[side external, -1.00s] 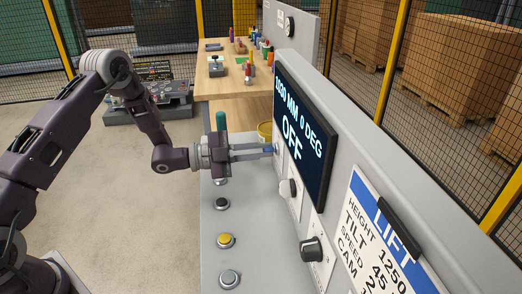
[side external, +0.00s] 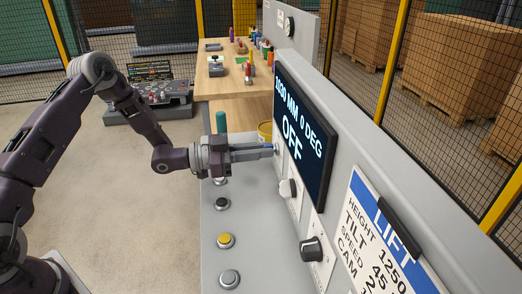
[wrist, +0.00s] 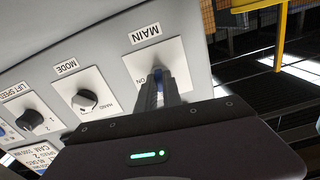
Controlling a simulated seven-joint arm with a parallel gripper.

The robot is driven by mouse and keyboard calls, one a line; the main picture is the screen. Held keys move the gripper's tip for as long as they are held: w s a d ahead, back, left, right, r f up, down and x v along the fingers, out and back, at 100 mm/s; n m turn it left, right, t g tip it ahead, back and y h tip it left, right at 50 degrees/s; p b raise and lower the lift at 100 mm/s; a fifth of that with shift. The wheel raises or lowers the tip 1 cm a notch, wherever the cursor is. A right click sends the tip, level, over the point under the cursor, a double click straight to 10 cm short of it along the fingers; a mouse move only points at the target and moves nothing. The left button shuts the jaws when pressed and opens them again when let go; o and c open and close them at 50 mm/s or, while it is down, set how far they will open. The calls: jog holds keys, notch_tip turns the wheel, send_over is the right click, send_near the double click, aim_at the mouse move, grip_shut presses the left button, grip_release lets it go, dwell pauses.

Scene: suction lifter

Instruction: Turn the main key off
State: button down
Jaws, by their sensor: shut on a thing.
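The main key is a small blue piece (wrist: 158,71) on the MAIN plate (wrist: 160,60) in the wrist view. My gripper (side external: 273,150) reaches the upright panel from the left in the side view, its fingers shut on the key; in the wrist view the fingers (wrist: 160,82) cover most of it. The word ON shows beside the fingers on the plate. The panel's dark screen (side external: 303,130) reads OFF, with 1030 MM and 0 DEG above it.
A MODE knob (wrist: 84,100) and a LIFT SPEED knob (wrist: 31,119) sit beside the MAIN plate. Several push buttons, one yellow (side external: 226,240), and a green-topped lever (side external: 221,123) stand on the console below the arm. A wooden bench (side external: 225,80) is behind.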

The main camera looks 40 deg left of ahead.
jog(key=shift+n, duration=0.7)
jog(key=c, duration=1.5)
grip_release()
jog(key=v, duration=0.7)
jog(key=shift+r, duration=0.1)
